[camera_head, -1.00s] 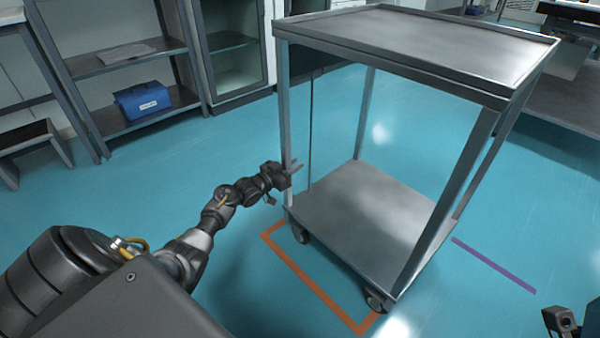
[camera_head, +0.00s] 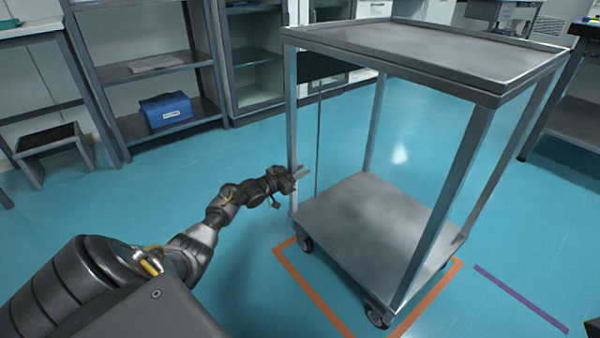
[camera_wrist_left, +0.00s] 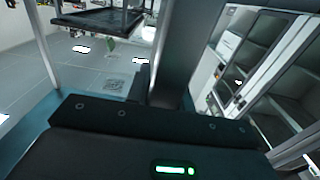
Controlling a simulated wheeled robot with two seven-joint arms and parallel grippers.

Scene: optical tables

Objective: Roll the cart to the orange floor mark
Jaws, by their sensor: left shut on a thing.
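The grey metal cart (camera_head: 360,218) stands upright on its wheels, right of centre in the head view. The orange floor mark (camera_head: 312,292) shows as lines along its near left and right sides; the two near wheels stand inside these lines. The far part of the mark is hidden by the cart. My left gripper (camera_head: 297,175) is shut on the cart's near-left post (camera_head: 292,110). A grey post also rises in front of the gripper in the left wrist view (camera_wrist_left: 190,50). My right gripper is not seen.
A purple floor line (camera_head: 520,298) lies right of the cart. A shelf with a blue box (camera_head: 166,110), a step stool (camera_head: 50,147) and glass cabinets (camera_head: 255,60) stand behind on the left. A dark table (camera_head: 572,120) stands at right. Floor left of the cart is clear.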

